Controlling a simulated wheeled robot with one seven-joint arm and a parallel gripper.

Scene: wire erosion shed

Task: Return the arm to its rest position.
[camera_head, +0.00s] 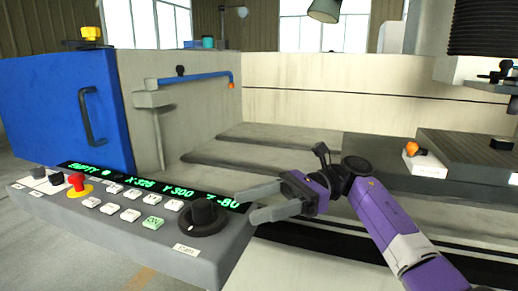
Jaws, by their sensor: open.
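My gripper (254,203) is in the middle of the view, at the end of my purple arm (385,220), which reaches in from the lower right. Its two grey fingers point left and are spread apart, with nothing between them. The fingers are close to the right end of the control panel (215,255), near its black knob (204,217). I cannot tell whether they touch it.
The panel carries a red button (76,181), several white keys and a green key (153,223). A blue door (65,110) with a black handle stands at left. A blue pipe (195,78) and a white block with an orange knob (424,165) are beyond.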

